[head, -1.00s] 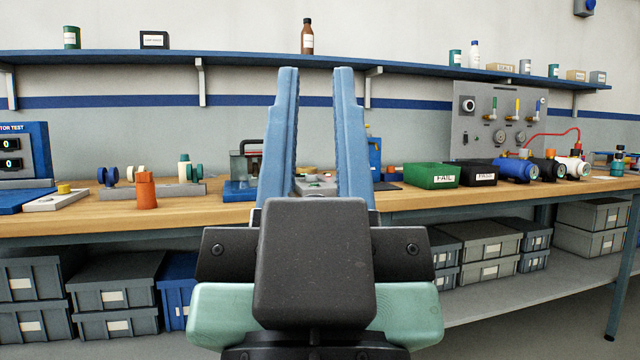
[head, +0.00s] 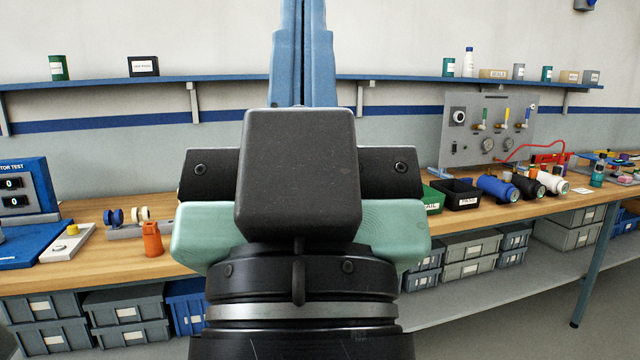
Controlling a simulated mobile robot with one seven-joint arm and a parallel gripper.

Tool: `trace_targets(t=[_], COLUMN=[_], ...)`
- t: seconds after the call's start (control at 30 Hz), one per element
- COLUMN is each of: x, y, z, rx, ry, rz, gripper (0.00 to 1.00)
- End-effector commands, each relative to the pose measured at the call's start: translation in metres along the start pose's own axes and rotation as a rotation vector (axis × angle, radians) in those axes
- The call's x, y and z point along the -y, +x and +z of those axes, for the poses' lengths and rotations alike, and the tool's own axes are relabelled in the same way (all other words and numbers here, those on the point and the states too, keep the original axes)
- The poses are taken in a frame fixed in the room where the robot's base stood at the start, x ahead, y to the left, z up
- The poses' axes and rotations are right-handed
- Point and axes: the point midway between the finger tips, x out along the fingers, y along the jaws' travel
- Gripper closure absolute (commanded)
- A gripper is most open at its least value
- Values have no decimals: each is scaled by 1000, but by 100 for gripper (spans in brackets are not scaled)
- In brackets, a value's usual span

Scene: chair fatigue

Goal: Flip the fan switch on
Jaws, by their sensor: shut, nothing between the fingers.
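My gripper (head: 303,20) fills the middle of the head view. Its two blue fingers are shut together with nothing between them, and they point up past the top edge of the picture. I cannot make out a fan or a switch marked for one. The middle of the bench, where some blue and grey items showed before, is hidden behind my gripper. A grey panel with gauges and coloured levers (head: 488,130) stands upright at the right rear of the bench. A white box with a yellow button (head: 67,242) lies at the left.
The wooden bench (head: 100,215) carries a blue tester (head: 28,190), an orange piece (head: 152,239), a black bin (head: 456,193) and several cylinders on the right. A blue shelf (head: 240,80) runs along the wall above. Grey crates (head: 125,310) sit below.

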Motion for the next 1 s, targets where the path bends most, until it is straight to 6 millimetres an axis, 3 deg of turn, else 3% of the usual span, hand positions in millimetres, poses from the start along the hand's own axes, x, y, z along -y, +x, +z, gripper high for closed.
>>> trace_targets(t=[0.03,0.33,0.47,1.0], x=[0,0,0,0], y=[26,89,98,96], z=[-25,-85,-93,-91], rx=[0,0,0,1], ry=[0,0,0,1], rz=[0,-1,-1,-1], gripper=[100,100,100,100])
